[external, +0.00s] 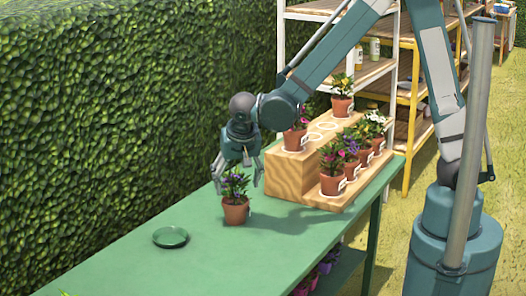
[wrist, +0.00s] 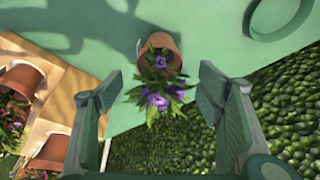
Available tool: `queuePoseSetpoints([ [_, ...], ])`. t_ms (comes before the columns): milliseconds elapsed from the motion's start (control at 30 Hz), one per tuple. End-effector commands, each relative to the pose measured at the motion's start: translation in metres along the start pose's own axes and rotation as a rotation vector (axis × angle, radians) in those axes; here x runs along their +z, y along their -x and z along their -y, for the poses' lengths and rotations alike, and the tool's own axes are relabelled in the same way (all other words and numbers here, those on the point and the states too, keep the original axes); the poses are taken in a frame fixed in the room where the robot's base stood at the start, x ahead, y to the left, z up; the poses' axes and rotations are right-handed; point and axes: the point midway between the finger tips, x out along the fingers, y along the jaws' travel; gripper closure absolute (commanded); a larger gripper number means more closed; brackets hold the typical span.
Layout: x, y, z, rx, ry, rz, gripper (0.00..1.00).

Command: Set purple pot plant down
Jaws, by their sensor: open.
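The purple pot plant (external: 236,208) is a terracotta pot with green leaves and purple flowers. It stands upright on the green table (external: 200,262), near the table's middle. My gripper (external: 240,182) is above and around its foliage in the external view. In the wrist view the purple pot plant (wrist: 160,65) shows between and beyond my gripper's spread fingers (wrist: 158,92). The fingers are open, with gaps on both sides of the plant, and do not touch the pot. The pot's underside is hidden.
A wooden stepped stand (external: 290,183) with several potted flowers is right of and behind the pot. A green saucer (external: 170,237) lies on the table at front left. The hedge (external: 100,110) borders the table's left side. The table front is mostly clear.

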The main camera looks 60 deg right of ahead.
Motion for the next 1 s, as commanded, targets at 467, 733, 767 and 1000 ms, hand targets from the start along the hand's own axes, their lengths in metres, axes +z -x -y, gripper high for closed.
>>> queuePoseSetpoints([
  [467,0.000,0.023,0.000,0.000,-0.001,0.000,0.34],
  [733,0.000,0.023,0.000,0.000,-0.001,0.000,0.34],
  [767,0.000,0.023,0.000,0.000,-0.001,0.000,0.34],
  [1000,0.000,0.023,0.000,0.000,-0.001,0.000,0.34],
])
